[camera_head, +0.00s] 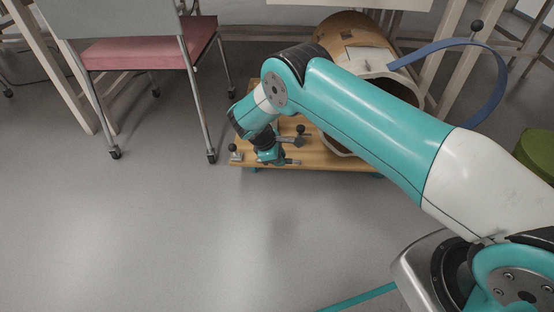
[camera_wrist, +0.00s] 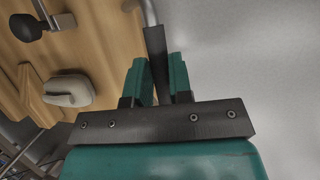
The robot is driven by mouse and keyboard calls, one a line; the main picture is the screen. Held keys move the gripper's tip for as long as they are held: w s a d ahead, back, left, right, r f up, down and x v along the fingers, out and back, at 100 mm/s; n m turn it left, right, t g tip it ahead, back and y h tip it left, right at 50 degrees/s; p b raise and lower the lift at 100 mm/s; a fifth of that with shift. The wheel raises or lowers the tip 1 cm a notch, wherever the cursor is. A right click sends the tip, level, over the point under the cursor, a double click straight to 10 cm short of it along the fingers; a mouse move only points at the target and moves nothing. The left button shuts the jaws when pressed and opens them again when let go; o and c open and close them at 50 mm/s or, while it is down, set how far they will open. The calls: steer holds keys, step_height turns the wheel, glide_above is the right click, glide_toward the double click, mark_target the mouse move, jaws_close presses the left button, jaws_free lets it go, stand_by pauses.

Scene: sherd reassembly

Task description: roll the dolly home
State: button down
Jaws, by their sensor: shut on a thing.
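The dolly (camera_head: 345,163) is a low wooden board under the table at the top centre. A large brown and cream pot (camera_head: 345,32) lies on it, partly hidden by my arm. Dark-knobbed clamps stand on the board's left part. My gripper (camera_head: 285,161) is at the board's front left edge. In the wrist view my gripper (camera_wrist: 161,75) has its teal fingers closed on a dark flat bar (camera_wrist: 156,48) beside the board (camera_wrist: 105,32). The bar appears to be the dolly's handle; how it joins the board is hidden.
A chair with a pink seat (camera_head: 150,52) stands on castors to the left of the dolly. Table legs (camera_head: 455,65) rise behind on the right. A blue strap (camera_head: 492,95) loops at the right. A teal line (camera_head: 360,297) crosses the floor at the bottom. The front floor is clear.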

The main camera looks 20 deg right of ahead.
steer(key=shift+w+d, duration=0.15)
steer(key=shift+w, duration=0.15)
steer(key=c, duration=1)
jaws_free()
steer(key=shift+c, duration=0.2)
steer(key=shift+s+r, duration=0.1)
steer(key=p+v, duration=0.7)
steer(key=v, duration=1)
steer(key=shift+r, duration=0.1)
